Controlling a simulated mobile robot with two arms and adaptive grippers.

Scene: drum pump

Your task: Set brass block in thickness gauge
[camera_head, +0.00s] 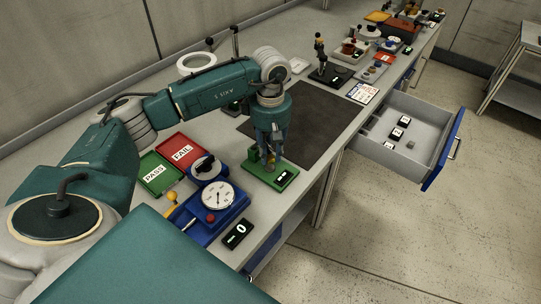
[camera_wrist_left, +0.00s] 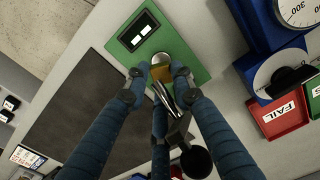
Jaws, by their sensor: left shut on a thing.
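My left gripper (camera_head: 270,150) points down over a green instrument (camera_head: 287,178) with a small black display. In the left wrist view my left gripper (camera_wrist_left: 162,76) is shut on the brass block (camera_wrist_left: 163,73), just above or on the round pad of the green instrument (camera_wrist_left: 182,58). I cannot tell whether the block touches the pad. A silvery part shows beside the block. My right gripper is out of view.
A green PASS tray (camera_head: 154,181) and red FAIL tray (camera_head: 190,147) lie behind the gauge. A black display box (camera_head: 238,234) stands in front. A dark mat (camera_head: 315,135) is mostly clear. An open drawer (camera_head: 407,152) juts out on the right.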

